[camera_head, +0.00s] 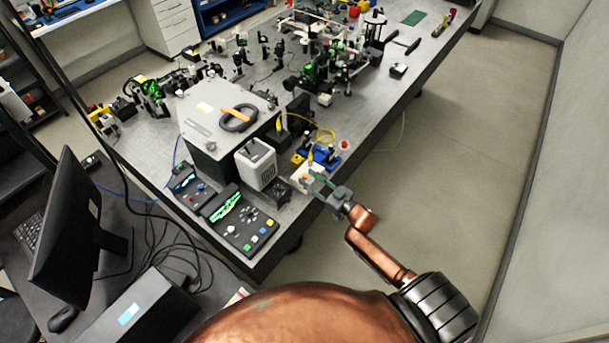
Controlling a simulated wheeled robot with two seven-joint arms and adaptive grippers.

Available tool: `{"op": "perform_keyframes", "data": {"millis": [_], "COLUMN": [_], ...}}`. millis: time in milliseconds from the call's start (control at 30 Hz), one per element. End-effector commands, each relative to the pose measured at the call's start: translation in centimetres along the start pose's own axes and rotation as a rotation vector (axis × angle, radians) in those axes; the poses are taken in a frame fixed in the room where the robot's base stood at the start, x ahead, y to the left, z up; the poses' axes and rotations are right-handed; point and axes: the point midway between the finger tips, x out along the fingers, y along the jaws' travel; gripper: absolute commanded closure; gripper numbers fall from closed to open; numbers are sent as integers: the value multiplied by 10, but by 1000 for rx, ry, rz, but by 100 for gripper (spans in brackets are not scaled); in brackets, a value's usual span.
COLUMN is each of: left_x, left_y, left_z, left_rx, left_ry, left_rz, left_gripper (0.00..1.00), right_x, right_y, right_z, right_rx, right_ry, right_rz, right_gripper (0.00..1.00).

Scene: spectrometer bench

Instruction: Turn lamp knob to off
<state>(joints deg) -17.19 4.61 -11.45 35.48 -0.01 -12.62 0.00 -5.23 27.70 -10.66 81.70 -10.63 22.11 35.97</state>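I cannot make out a lamp knob for certain in the head view. A white vented box (256,165), which may be the lamp housing, stands near the bench's front edge. A small dark unit (268,194) sits just in front of it. My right gripper (314,181) is at the bench's right edge, to the right of these boxes. It is over or beside a small white-topped item (303,173), and I cannot tell whether they touch. Its fingers are too small to tell open from shut. My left gripper is not in view.
Control boxes with a green display (226,208) and coloured buttons stand at the bench's near end. A grey box (213,106) carries a black cable coil. Blue mounts (325,155) stand close behind the gripper. The floor to the right (450,170) is clear.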

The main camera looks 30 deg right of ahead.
Motion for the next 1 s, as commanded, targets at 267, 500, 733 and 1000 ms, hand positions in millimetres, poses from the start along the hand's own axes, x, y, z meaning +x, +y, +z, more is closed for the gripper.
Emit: {"op": "perform_keyframes", "data": {"millis": [267, 500, 733, 1000], "left_x": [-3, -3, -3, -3], "left_y": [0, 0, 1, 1], "left_z": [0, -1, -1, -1], "left_rx": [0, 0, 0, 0], "left_ry": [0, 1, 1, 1], "left_rz": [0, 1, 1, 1], "left_gripper": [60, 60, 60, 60], "right_x": [26, 27, 27, 27], "right_y": [0, 0, 0, 0], "right_z": [0, 1, 1, 1], "right_rx": [-1, 0, 0, 0], "right_ry": [-1, -2, -2, -2], "right_rz": [1, 1, 1, 1], "right_gripper": [67, 67, 80, 99]}}
